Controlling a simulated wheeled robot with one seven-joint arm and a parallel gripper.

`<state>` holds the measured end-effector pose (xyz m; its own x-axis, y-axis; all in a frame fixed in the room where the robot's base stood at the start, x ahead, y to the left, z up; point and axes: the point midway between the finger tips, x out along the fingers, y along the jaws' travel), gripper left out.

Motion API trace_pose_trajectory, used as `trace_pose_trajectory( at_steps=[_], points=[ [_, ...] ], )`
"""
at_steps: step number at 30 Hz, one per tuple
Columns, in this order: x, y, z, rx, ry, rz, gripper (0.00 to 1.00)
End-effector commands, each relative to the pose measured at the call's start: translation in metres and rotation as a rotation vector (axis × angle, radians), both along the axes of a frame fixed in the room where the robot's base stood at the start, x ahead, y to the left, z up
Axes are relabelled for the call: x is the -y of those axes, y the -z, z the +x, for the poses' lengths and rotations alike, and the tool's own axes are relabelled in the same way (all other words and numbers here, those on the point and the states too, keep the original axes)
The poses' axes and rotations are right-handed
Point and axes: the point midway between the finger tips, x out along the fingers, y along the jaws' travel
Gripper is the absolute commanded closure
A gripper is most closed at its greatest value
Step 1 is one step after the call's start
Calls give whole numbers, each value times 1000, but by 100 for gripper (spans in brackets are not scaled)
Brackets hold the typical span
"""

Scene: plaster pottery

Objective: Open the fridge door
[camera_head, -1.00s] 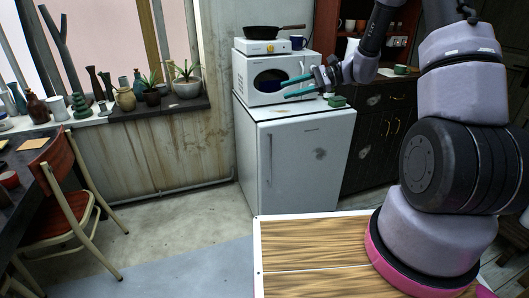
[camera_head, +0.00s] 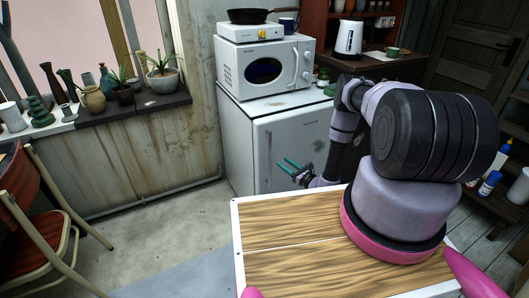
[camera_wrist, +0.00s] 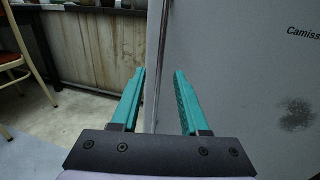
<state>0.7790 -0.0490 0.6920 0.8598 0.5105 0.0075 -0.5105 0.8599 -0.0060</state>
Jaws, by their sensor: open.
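The white fridge (camera_head: 297,136) stands against the wall, its door shut. Its slim vertical handle (camera_head: 269,150) is on the door's left side. My gripper (camera_head: 286,162) is in front of the door at about handle height, with its teal fingers open and empty. In the wrist view, a thin upright metal bar, which looks like the handle (camera_wrist: 161,50), lines up between the open fingertips (camera_wrist: 160,72). I cannot tell how far it is from them. The grey-looking door (camera_wrist: 235,75) fills the right side of that view.
A white microwave (camera_head: 254,73) sits on the fridge, with a hot plate and black pan on top. A wooden chair (camera_head: 40,232) stands at left. The wood-topped surface (camera_head: 290,225) is in front. Floor left of the fridge is clear.

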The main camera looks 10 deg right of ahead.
Motion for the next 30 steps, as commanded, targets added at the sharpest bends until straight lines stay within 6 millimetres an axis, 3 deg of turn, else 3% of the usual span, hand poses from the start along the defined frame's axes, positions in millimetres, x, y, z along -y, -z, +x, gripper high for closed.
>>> trace_pose_trajectory(
  at_steps=[5, 21, 30],
  points=[
    [0, 11, 1, -8, 26, 0, 55],
    [-44, 10, 78, -8, 23, 0, 55],
    [-50, 10, 89, -10, 24, 1, 55]
  ],
)
